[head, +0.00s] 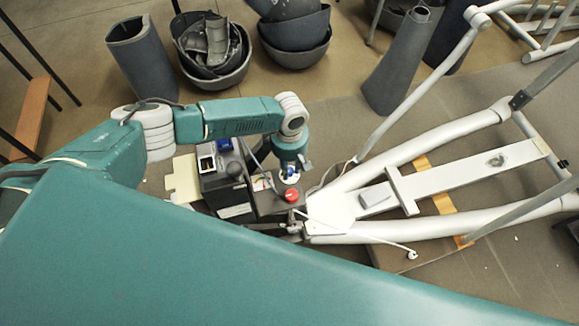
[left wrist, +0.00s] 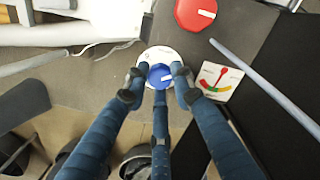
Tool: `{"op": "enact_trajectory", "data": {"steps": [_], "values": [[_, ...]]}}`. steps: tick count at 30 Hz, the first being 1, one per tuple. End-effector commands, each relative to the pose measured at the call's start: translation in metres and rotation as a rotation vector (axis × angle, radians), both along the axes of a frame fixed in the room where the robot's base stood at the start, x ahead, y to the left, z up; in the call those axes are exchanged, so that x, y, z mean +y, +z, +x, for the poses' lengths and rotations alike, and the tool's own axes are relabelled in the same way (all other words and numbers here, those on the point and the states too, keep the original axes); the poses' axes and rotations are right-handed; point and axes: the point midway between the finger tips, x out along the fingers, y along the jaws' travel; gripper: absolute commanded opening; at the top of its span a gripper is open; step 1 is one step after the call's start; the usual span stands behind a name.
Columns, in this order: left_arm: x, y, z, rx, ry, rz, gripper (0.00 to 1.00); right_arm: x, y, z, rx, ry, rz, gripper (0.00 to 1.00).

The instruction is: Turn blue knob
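The blue knob (left wrist: 160,76) has a white pointer mark and sits on a round white disc (left wrist: 157,55) on a dark panel. In the head view the blue knob (head: 288,179) is partly hidden under my left gripper (head: 290,173). In the left wrist view the fingers of my left gripper (left wrist: 159,75) reach down around the knob, with a fingertip close at its left and right sides and a third finger below it. I cannot tell whether they press on it.
A red knob (head: 291,195) is close by on the same control box, with a coloured gauge label (left wrist: 217,81) beside the disc. A thin grey rod (left wrist: 265,85) slants past. A white tubular frame (head: 420,160) stands right; grey bowls (head: 215,70) lie behind.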

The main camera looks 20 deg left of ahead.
Motion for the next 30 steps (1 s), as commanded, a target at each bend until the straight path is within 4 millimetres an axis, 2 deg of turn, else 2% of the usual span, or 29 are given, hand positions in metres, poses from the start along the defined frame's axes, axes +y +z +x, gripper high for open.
{"op": "enact_trajectory", "data": {"steps": [8,14,21,30], "values": [[-0.001,0.003,-0.001,0.003,-0.021,0.000,0.00,0.000,0.010,0.000,0.000,0.000,0.000,0.00],[-0.002,0.006,-0.002,0.006,-0.097,-0.004,0.00,0.000,0.035,0.000,0.000,0.000,0.000,0.00],[-0.002,0.006,-0.004,0.008,-0.265,-0.005,0.00,0.000,0.069,0.000,0.000,0.000,0.000,0.00],[-0.001,0.002,-0.002,0.004,-0.550,-0.002,0.00,0.000,0.081,0.000,0.000,0.000,0.000,0.00]]}}
